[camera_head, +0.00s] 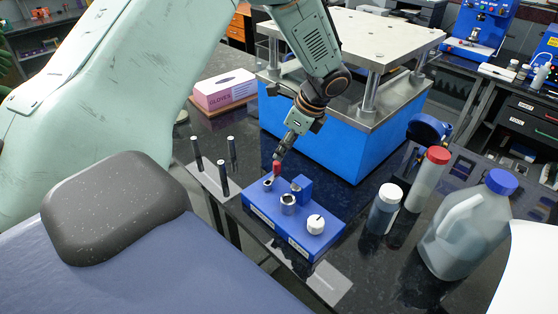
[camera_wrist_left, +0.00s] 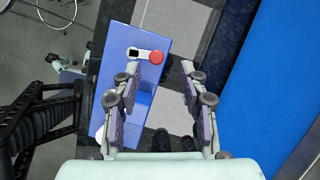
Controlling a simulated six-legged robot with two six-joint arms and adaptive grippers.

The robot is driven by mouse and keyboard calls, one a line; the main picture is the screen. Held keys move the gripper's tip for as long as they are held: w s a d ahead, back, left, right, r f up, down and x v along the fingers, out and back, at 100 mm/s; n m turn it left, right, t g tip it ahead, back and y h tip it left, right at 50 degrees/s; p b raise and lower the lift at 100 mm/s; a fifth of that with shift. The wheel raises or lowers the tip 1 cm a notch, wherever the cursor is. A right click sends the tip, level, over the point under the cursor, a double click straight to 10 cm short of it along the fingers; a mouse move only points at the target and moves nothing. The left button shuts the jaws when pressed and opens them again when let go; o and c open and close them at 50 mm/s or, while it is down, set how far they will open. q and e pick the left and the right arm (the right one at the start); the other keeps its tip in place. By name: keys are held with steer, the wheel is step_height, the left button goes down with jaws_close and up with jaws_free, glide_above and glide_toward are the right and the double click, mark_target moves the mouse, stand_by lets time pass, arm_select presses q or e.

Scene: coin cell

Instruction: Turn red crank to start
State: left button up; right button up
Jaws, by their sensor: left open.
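The red crank (camera_head: 277,167) stands at the far left end of a blue box-shaped device (camera_head: 318,238) on the dark table. In the left wrist view the crank's red round knob (camera_wrist_left: 156,57) sits on a pale arm beside a dark square hub, on the blue device (camera_wrist_left: 122,75). My left gripper (camera_head: 280,154) is just above the red knob in the head view. In the wrist view its two fingers (camera_wrist_left: 160,72) are apart, with the knob between and beyond their tips. I cannot tell whether they touch it. My right gripper is not in view.
A large blue press with a metal plate (camera_head: 352,38) stands behind the device. Upright black pins (camera_head: 223,186) stand to its left. A dark bottle (camera_head: 384,209), a red-capped bottle (camera_head: 428,178) and a jug (camera_head: 468,230) stand to its right. A glove box (camera_head: 224,90) lies behind.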

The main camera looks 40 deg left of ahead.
mark_target(278, 163)
arm_select(q)
steer(key=f, duration=0.2)
steer(key=s+f, duration=0.1)
steer(key=f, duration=0.1)
steer(key=shift+a, duration=0.2)
steer(key=a+f, duration=0.2)
steer(key=f, duration=0.1)
steer(key=shift+a, duration=0.1)
steer(key=shift+d+r, duration=0.3)
steer(key=shift+d, duration=0.2)
steer(key=shift+c, duration=0.4)
steer(key=shift+s, duration=0.1)
steer(key=shift+c, duration=0.8)
steer(key=shift+a+f, duration=0.2)
steer(key=shift+a, duration=0.1)
steer(key=c, duration=0.4)
jaws_close()
steer(key=shift+d+r, duration=0.1)
steer(key=shift+d, duration=0.05)
